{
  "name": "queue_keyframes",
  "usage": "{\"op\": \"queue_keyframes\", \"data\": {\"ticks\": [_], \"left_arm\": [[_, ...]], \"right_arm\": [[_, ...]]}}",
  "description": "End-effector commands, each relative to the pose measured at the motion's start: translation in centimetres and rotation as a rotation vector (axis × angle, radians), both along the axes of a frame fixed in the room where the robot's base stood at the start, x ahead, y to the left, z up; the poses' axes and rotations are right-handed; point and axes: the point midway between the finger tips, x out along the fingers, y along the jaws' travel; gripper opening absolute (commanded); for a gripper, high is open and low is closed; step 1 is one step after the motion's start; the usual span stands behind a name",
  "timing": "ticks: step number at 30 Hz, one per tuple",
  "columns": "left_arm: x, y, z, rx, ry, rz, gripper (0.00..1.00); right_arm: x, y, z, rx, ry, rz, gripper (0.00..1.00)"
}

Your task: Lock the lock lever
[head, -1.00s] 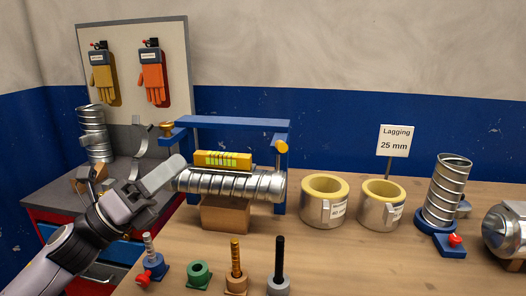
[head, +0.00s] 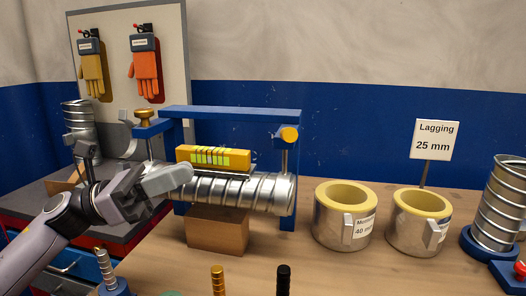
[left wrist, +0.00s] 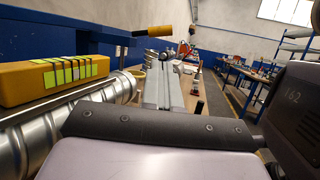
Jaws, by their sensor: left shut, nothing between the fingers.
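My left gripper (head: 184,173) is shut and empty, its fingertips in front of the left end of the silver spiral duct (head: 245,193); touching or apart I cannot tell. In the left wrist view its closed fingers (left wrist: 163,85) point away, beside the duct (left wrist: 85,100). I cannot tell for sure which part is the lock lever. A blue frame (head: 230,113) over the duct carries a brass knob (head: 148,117) at left and a yellow-ended part (head: 289,134) at right. A red-knobbed part (head: 520,270) shows at the right edge. My right gripper is not in view.
A yellow level (head: 214,156) lies on the duct, which rests on a wooden block (head: 217,231). Two lagging rings (head: 343,236) (head: 420,240) and a sign (head: 436,139) stand to the right. Small posts (head: 217,280) (head: 283,280) line the front edge. Gloves (head: 146,72) hang behind.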

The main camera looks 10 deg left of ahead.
Motion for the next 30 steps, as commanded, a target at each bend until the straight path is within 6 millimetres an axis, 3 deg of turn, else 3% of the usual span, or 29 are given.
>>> {"op": "queue_keyframes", "data": {"ticks": [8,13,30], "left_arm": [[0.0,-0.1,0.1,-0.001,0.001,0.0,0.0],[0.4,-1.2,0.7,-0.003,0.0,-0.002,0.0],[3.7,-10.7,4.4,-0.002,0.001,-0.002,0.0]], "right_arm": [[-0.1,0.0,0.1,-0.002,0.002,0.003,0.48],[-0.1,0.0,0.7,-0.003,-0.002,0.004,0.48],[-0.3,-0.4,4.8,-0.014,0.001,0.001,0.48]]}}
